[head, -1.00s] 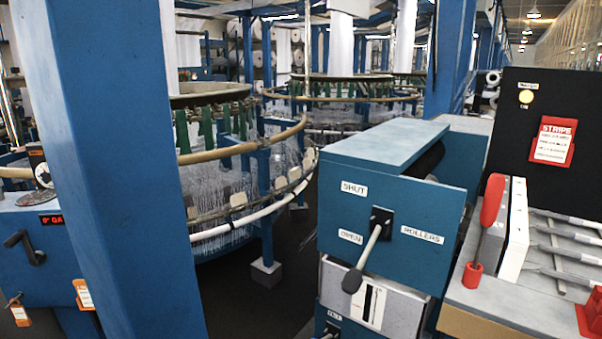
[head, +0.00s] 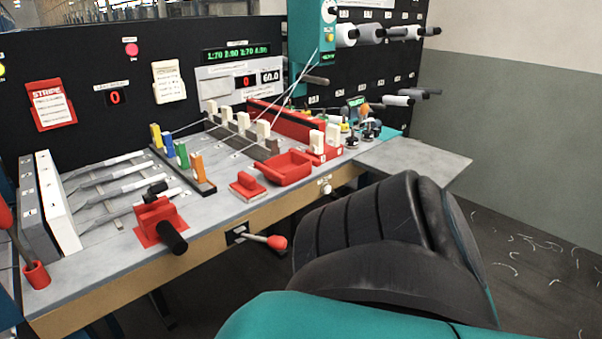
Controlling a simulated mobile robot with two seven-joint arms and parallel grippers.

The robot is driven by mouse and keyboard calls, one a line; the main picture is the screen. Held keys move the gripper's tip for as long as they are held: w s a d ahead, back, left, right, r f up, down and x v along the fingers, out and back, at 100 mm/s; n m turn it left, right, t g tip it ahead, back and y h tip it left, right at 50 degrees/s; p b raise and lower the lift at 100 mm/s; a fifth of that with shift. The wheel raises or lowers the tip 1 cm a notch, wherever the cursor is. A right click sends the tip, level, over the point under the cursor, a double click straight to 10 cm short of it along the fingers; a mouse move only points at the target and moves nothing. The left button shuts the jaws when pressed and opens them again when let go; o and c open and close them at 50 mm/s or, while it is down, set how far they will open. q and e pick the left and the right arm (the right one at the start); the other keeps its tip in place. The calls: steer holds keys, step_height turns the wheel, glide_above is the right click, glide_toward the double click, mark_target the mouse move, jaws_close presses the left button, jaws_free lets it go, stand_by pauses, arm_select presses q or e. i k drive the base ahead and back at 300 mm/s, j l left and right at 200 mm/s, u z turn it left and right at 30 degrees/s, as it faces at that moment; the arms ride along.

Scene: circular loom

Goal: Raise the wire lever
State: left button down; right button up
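No lever in view carries a label that I can read as "wire". A lever with a red knob (head: 265,240) sticks out to the right from a dark plate on the front edge of the bench (head: 110,283). A red-handled tool or lever (head: 12,240) stands in a red socket at the far left, its top cut off by the picture edge. A large black ribbed and teal arm part, mine, fills the lower right and hides some of the bench front and floor. Neither of my grippers shows.
The bench holds a red clamp with a black handle (head: 160,223), coloured blocks (head: 182,155), a red tray (head: 285,168) and white blocks on a rail. A black panel (head: 120,70) stands behind. Open floor (head: 540,270) lies at right.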

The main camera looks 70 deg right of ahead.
mark_target(276, 242)
steer(key=z, duration=0.4)
steer(key=k+z, duration=0.1)
steer(key=z, duration=0.3)
steer(key=l+z, duration=0.1)
steer(key=z, duration=0.7)
steer(key=l+z, duration=0.15)
steer(key=z, duration=0.25)
steer(key=i+l+z, duration=0.1)
steer(key=i+l, duration=0.2)
steer(key=i, duration=0.25)
steer(key=z, duration=0.05)
